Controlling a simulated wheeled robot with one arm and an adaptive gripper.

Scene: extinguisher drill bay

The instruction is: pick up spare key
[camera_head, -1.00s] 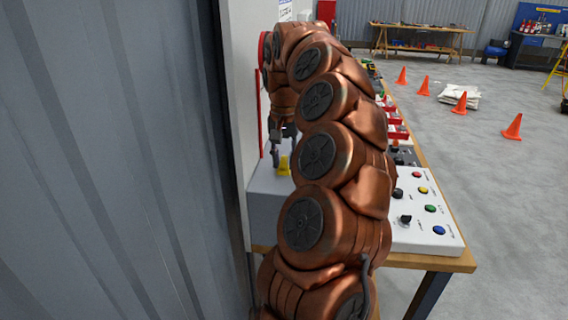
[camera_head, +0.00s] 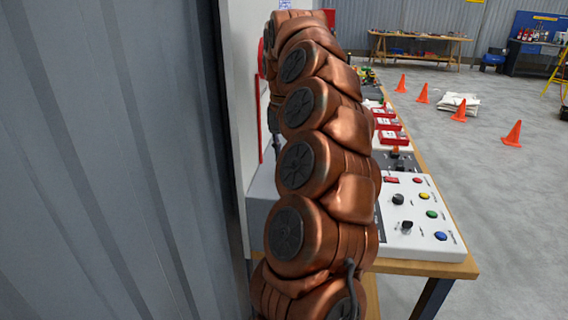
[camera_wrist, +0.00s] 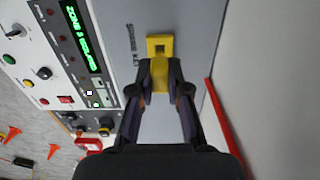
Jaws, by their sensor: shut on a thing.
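The spare key is a yellow piece with a square hole in its head, seen in the wrist view (camera_wrist: 160,47). It is in front of a grey surface marked with partly readable "SPARE K…" lettering. My gripper (camera_wrist: 159,76) is shut on the key, with one dark finger on each side of its lower part. I cannot tell whether the key touches the grey surface. In the head view my copper arm hides the key and the gripper.
A white control panel (camera_head: 420,225) with coloured buttons and dark knobs is on the wooden bench. A red bar (camera_wrist: 222,125) runs along the white wall beside the grey box. Orange cones (camera_head: 512,134) stand on the open floor to the right.

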